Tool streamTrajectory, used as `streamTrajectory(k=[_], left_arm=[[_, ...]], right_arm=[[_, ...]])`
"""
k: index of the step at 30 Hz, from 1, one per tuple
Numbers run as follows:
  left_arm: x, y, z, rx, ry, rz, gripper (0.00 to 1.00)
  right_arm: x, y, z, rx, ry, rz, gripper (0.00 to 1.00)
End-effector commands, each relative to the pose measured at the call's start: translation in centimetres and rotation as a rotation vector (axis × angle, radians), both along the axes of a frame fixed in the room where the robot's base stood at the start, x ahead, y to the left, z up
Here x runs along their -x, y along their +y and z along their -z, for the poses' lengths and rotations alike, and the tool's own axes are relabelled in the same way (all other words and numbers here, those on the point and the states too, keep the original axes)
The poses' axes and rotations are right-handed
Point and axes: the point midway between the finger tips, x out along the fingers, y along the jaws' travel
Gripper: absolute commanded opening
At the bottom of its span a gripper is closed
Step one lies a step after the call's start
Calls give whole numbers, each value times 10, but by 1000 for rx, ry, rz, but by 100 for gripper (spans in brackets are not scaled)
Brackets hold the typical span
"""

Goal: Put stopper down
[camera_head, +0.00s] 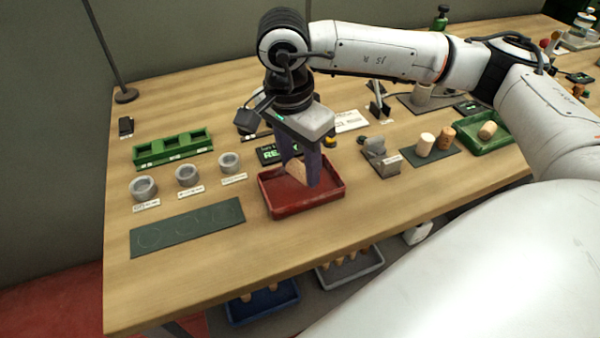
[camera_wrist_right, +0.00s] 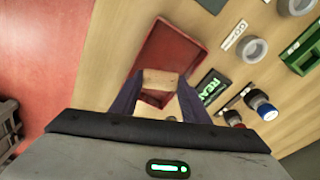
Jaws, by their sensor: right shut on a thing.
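My right gripper (camera_head: 300,172) points down over the red tray (camera_head: 318,207) and is shut on a tan cork stopper (camera_head: 297,169). The stopper shows between the two dark fingers in the right wrist view (camera_wrist_right: 160,80), with the red tray (camera_wrist_right: 172,47) behind it. The fingers hide part of the stopper. I cannot tell whether it touches the tray floor. My left gripper is not in view.
Left of the red tray are grey rings (camera_head: 187,175), a green three-hole block (camera_head: 173,149) and a dark mat (camera_head: 187,226). Right of it are a grey metal block (camera_head: 381,160), standing corks (camera_head: 425,145) and a green tray (camera_head: 487,140) holding a cork.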

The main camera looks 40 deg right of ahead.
Motion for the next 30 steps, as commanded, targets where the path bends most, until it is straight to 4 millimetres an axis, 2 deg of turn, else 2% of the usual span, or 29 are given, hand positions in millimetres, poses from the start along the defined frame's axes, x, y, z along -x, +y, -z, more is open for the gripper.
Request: streamTrajectory(k=[6,17,18,19,30], left_arm=[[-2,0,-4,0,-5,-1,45],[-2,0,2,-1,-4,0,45],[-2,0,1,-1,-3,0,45],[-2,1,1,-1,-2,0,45],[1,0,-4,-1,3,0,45]], right_arm=[[1,0,29,0,3,-1,18],[0,0,36,0,1,-1,18],[0,0,36,0,0,-1,43],[0,0,35,0,0,-1,48],[0,0,30,0,0,-2,49]])
